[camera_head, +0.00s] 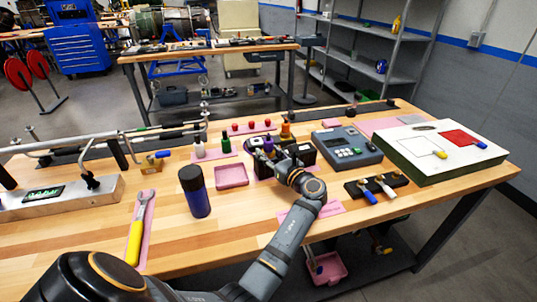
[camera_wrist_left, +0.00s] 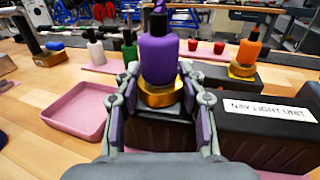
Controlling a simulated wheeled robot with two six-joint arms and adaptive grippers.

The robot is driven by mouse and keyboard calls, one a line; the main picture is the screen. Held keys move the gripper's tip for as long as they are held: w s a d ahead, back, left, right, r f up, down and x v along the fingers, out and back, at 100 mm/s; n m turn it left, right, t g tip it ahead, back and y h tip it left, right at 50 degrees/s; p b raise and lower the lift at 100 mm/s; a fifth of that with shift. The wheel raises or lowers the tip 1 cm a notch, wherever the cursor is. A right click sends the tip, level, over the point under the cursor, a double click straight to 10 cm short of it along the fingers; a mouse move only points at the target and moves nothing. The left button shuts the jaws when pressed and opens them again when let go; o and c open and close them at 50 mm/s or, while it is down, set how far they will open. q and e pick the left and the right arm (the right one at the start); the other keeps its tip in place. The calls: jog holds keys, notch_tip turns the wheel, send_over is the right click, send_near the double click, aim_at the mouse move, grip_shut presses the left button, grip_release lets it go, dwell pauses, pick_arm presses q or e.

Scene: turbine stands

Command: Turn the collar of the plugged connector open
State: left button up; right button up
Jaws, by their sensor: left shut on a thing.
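A purple connector (camera_wrist_left: 159,55) stands upright on a black box (camera_wrist_left: 158,132), with a gold collar (camera_wrist_left: 161,96) around its base. In the head view the purple connector (camera_head: 268,146) shows just beyond my gripper. My left gripper (camera_wrist_left: 161,86) has one finger on each side of the collar and is shut on it; the exact contact is partly hidden. In the head view my left gripper (camera_head: 279,163) reaches in low over the box. My right gripper is not in view.
A pink tray (camera_wrist_left: 68,137) lies left. White (camera_head: 199,147) and green (camera_head: 225,145) connectors stand behind it. A dark blue cylinder (camera_head: 194,192) stands nearer.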

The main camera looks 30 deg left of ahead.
pick_arm(q)
jog(key=shift+n+g, duration=0.3)
jog(key=shift+g, duration=0.2)
jog(key=o, duration=1.2)
notch_tip(320, 180, up, 10)
jog(key=shift+r, duration=0.1)
